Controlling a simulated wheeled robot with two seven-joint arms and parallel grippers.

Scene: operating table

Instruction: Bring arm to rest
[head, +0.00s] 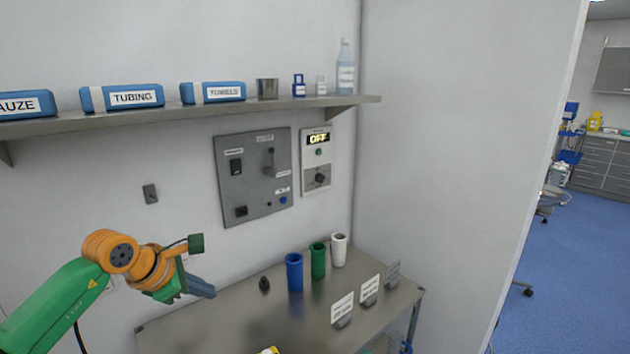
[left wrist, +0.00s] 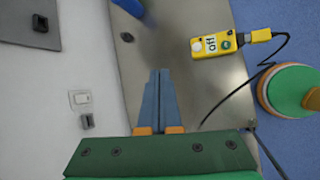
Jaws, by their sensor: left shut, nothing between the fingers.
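My left arm (head: 60,305) is green and orange and comes in from the left in the head view. My left gripper (head: 207,291) is over the left end of the metal table, with its blue-grey fingers pointing right. In the left wrist view the gripper (left wrist: 159,78) has its two fingers together, with nothing between them. The metal table (head: 210,330) lies below it. My right gripper is not in view.
Blue (head: 294,272), green (head: 318,261) and white (head: 339,250) cups stand on the table, near several label stands. A yellow device (left wrist: 214,44) with a black cable lies on the table. A wall panel (head: 253,178) and a loaded shelf (head: 200,108) are behind.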

